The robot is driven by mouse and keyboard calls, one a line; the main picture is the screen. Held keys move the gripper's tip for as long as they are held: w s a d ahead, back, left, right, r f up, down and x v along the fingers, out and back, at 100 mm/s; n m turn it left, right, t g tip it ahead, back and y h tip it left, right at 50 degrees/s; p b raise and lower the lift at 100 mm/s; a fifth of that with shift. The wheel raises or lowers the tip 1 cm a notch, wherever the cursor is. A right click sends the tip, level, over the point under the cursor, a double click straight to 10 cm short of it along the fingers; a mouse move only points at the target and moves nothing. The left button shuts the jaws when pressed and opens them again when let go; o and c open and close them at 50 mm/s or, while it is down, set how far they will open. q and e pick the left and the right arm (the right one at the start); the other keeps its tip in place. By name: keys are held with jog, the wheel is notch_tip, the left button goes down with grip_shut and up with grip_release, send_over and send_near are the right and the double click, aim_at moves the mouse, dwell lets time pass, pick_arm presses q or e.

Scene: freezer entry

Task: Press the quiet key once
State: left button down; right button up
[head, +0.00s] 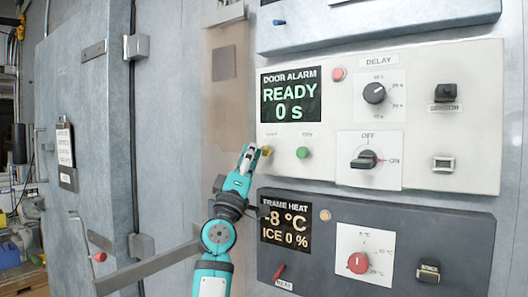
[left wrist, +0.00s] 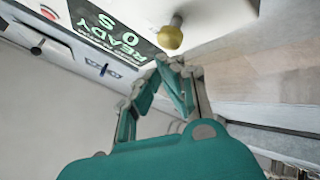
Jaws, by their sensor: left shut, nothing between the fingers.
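The quiet key looks to be the yellow round button (head: 267,151) on the white door alarm panel (head: 450,120); its small label above is blurred. The display (head: 291,95) reads READY 0 s. My left gripper (head: 249,152) is shut and empty, its fingertips just left of the yellow button in the head view. In the left wrist view the yellow button (left wrist: 170,38) stands out from the panel a little beyond the shut fingertips (left wrist: 172,64), with a small gap seeming to show. My right gripper is not in view.
A green button (head: 303,153) sits right of the yellow one. A delay dial (head: 374,93), an off/on switch (head: 365,159) and a red lamp (head: 338,74) share the panel. A dark frame heat panel (head: 460,240) lies below. A door handle bar (head: 150,268) is at lower left.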

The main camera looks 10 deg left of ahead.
pick_arm(q)
jog(key=s+p, duration=0.1)
jog(key=s+a+p, duration=0.1)
jog(key=s, duration=0.1)
jog(key=s+p, duration=0.1)
jog(key=shift+s+a, duration=0.35)
dwell(0.4)
